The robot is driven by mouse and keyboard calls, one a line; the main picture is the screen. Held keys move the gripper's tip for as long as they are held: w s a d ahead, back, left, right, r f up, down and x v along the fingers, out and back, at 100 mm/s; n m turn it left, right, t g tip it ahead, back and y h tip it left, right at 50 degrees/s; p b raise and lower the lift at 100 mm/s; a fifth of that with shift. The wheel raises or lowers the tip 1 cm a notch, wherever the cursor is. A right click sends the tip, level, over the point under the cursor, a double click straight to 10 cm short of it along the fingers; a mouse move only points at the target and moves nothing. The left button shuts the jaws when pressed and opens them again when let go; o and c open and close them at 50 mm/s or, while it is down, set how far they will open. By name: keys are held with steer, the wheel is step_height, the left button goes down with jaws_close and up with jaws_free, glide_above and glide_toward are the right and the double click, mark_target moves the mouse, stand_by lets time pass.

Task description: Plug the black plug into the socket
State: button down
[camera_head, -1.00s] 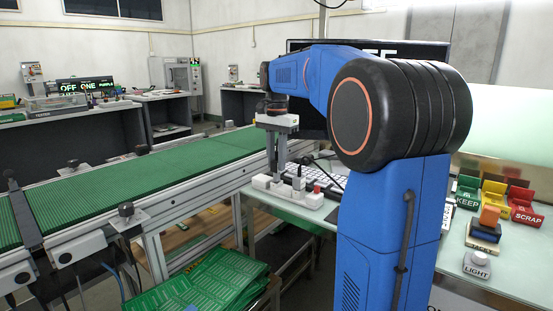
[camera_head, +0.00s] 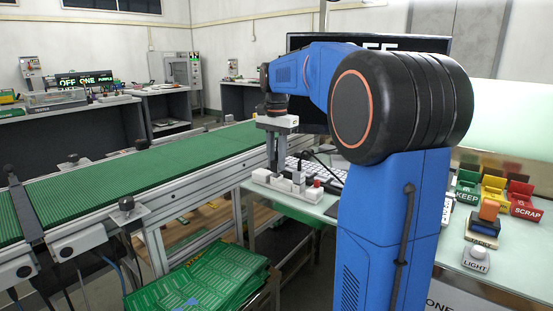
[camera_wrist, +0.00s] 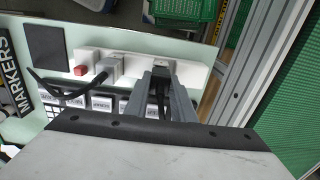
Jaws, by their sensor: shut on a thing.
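The white socket strip (camera_head: 283,188) lies at the left end of the glass-topped bench; it also shows in the wrist view (camera_wrist: 198,75). My gripper (camera_head: 272,169) points down over the strip's left part. In the wrist view my gripper (camera_wrist: 160,84) is shut on the black plug (camera_wrist: 160,92), with its fingers on both sides of it. The plug is over or at a socket in the strip; I cannot tell whether its pins are in. A grey plug (camera_wrist: 108,69) with a black cable stands in the strip beside it, next to the red switch (camera_wrist: 81,71).
A keyboard (camera_wrist: 100,102) lies close to the strip. The green conveyor (camera_head: 130,170) runs along the left, past the bench edge. Coloured trays (camera_head: 494,189) and a light button (camera_head: 477,258) are at the right.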

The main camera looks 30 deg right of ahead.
steer(key=shift+f, duration=0.5)
steer(key=c, duration=1.4)
jaws_free()
steer(key=shift+c, duration=0.2)
step_height(320, 180, up, 17)
steer(key=shift+r, duration=0.2)
steer(key=s+a+f+n+t, duration=0.1)
steer(key=s+a+f+n, duration=0.4)
steer(key=s, duration=0.3)
steer(key=s+a+f+n+t, duration=0.1)
steer(key=s+a+f+n, duration=0.1)
steer(key=s+a+f, duration=0.5)
steer(key=s+a+f+n+t, duration=0.1)
steer(key=s+a+f+n, duration=0.1)
steer(key=s+f, duration=0.5)
steer(key=s+a+f+n+t, duration=0.1)
steer(key=s+f+n, duration=0.3)
steer(key=s+f, duration=0.4)
step_height(320, 180, down, 5)
steer(key=shift+a+f+n+t, duration=0.15)
steer(key=shift+a+n+t, duration=0.2)
steer(key=shift+n+t, duration=0.05)
